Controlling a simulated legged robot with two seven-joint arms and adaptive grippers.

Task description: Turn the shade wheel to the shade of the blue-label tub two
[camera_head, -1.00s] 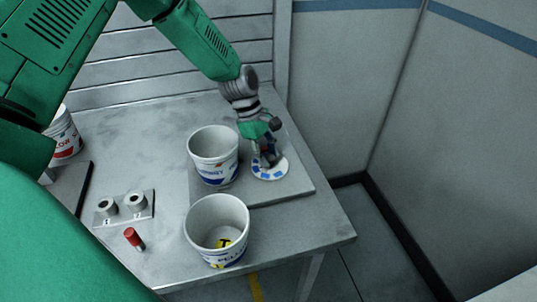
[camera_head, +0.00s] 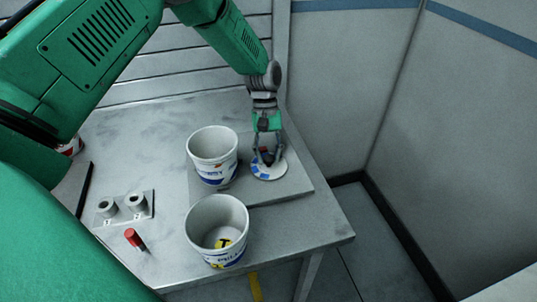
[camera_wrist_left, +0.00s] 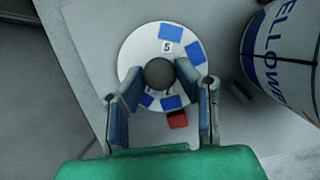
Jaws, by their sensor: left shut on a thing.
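The shade wheel (camera_head: 277,173) is a white disc with blue patches on the grey board, beside the back tub. My left gripper (camera_head: 268,158) points down with its fingers around the wheel's dark central knob. In the left wrist view the knob (camera_wrist_left: 159,73) sits between the fingers, and a "5" shows by a blue patch. A red block (camera_wrist_left: 177,120) lies at the wheel's rim. The back tub (camera_head: 213,150) is white with a blue-edged label; in the wrist view its label (camera_wrist_left: 290,50) shows "ELLOW". My right gripper is not seen.
A white tub (camera_head: 218,220) with a partly seen blue-edged label stands at the table's front. A plate with two grey cylinders (camera_head: 121,205) and a red-topped cylinder (camera_head: 132,237) are at left. A red-labelled tub (camera_head: 75,146) is mostly behind my arm.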

